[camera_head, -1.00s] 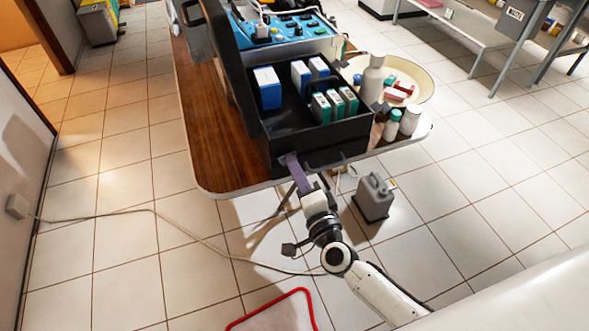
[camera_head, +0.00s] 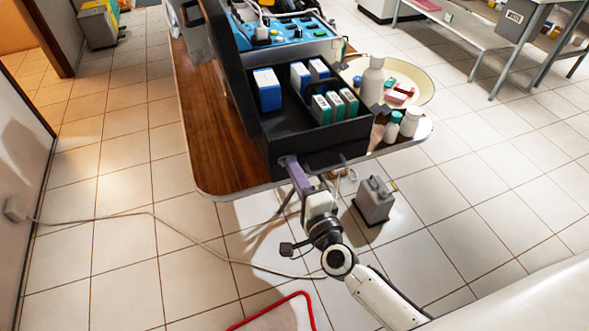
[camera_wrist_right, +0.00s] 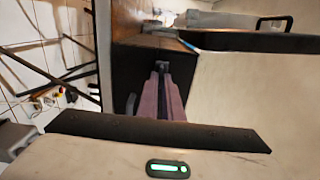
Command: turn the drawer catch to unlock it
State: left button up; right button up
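The black case (camera_head: 322,139) stands open at the table's near end, and its front drawer side faces me. The drawer catch (camera_wrist_right: 162,65) is a small dark piece on that front in the right wrist view. My right gripper (camera_head: 285,163) reaches the case's lower left front with its purple fingers. In the right wrist view the fingers (camera_wrist_right: 162,72) lie close together, a narrow dark gap between them, with their tips at the catch. They look shut on it, though the tips hide most of it. My left gripper is not in view.
White and blue boxes (camera_head: 267,90) and several green-and-white boxes (camera_head: 335,104) stand in the case. Bottles (camera_head: 411,123) and a round basin (camera_head: 424,84) are to its right on the table (camera_head: 222,182).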

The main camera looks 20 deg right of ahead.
jog(key=o, duration=0.3)
jog(key=shift+s, duration=0.1)
jog(key=s, duration=1)
jog(key=shift+s+d+b, duration=0.1)
jog(key=shift+d+b, duration=0.1)
jog(key=shift+b, duration=0.15)
